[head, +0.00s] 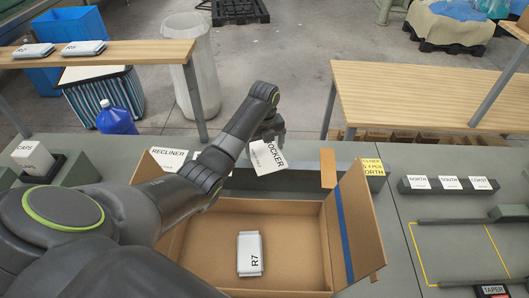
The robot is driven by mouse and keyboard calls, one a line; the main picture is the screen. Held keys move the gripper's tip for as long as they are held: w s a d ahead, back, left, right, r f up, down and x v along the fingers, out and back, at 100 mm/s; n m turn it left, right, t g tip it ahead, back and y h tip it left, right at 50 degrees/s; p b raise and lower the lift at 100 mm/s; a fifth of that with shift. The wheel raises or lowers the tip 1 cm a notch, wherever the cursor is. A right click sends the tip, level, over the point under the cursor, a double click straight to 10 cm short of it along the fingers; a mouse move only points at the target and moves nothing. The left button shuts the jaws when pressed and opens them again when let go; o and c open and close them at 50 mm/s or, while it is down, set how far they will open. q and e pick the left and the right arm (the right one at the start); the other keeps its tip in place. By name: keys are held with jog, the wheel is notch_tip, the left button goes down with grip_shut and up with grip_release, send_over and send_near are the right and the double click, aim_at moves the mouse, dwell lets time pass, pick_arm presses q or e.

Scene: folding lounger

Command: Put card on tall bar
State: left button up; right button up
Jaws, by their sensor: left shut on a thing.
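My left gripper (271,134) is shut on a white card (267,159) with black lettering that reads like ROCKER. The card hangs tilted below the fingers, above the far edge of the open carton. A long dark grey bar (299,180) runs behind the carton, below and behind the card in the picture. I cannot tell whether the card touches it. A white card marked RECLINER (170,158) stands at the left, partly hidden by my left arm. A lower bar (408,187) at the right carries cards marked NORTH, SOUTH and what reads like COAST. My right gripper is not in view.
The open carton (206,258) holds a white packet marked R7 (250,254). A yellow label (372,167) stands by its right flap. Wooden shelves (400,95) stand behind. A CAPS box (32,157) and blue jug (115,120) are at the left.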

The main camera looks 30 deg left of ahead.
aim_at(264, 151)
pick_arm(q)
notch_tip(264, 151, down, 4)
jog(key=shift+w+p, duration=0.15)
jog(key=shift+p, duration=0.2)
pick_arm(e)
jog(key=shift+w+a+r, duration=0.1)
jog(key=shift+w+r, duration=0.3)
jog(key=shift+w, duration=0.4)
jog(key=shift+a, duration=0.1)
pick_arm(q)
jog(key=shift+f, duration=0.15)
jog(key=o, duration=0.7)
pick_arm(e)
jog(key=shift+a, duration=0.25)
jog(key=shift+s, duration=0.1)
